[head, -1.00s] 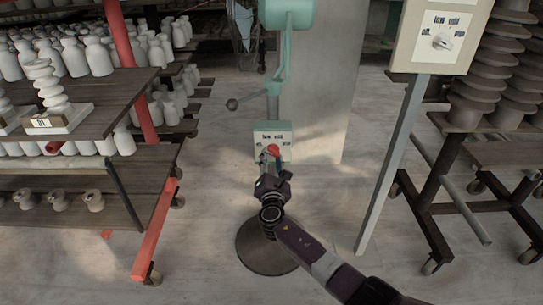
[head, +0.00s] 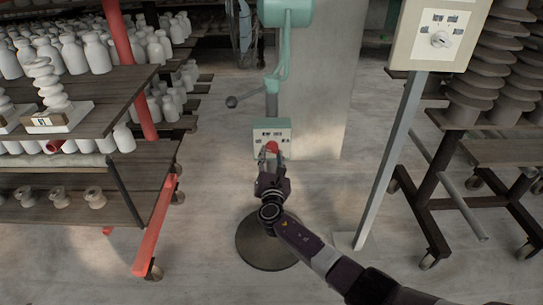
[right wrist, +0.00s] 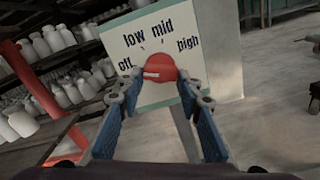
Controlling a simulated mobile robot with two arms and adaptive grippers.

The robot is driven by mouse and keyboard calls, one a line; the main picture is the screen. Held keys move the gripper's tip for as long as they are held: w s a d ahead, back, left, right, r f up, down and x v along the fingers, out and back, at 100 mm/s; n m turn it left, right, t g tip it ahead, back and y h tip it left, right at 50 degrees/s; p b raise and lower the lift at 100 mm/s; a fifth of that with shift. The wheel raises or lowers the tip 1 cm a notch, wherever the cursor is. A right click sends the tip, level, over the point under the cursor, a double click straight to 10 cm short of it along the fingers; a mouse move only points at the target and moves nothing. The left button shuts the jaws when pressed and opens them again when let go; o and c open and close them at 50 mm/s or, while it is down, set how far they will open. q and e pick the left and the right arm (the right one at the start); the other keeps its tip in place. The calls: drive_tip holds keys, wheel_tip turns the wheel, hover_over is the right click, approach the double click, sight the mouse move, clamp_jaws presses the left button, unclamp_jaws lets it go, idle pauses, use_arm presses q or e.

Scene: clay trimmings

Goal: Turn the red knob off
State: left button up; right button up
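The red knob (head: 272,147) sits on a small green control box (head: 285,125) with a pale face. In the right wrist view the red knob (right wrist: 162,66) is on a tilted pale panel (right wrist: 190,30) labelled off, low, mid and high. Its white mark lies on its left part, pointing left toward the off label. My right gripper (head: 271,160) is in front of the box. In the right wrist view its fingertips (right wrist: 161,88) are apart, one on each side of the knob, and look open with small gaps. My left gripper is not in view.
Shelves with white bottles (head: 72,52) are at the left, and a wheeled rack with stacked discs (head: 475,95) is at the right. A round dark base (head: 268,250) is on the floor.

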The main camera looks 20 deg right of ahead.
drive_tip(key=o, duration=0.4)
drive_tip(key=shift+c, duration=0.2)
drive_tip(key=v, duration=1.2)
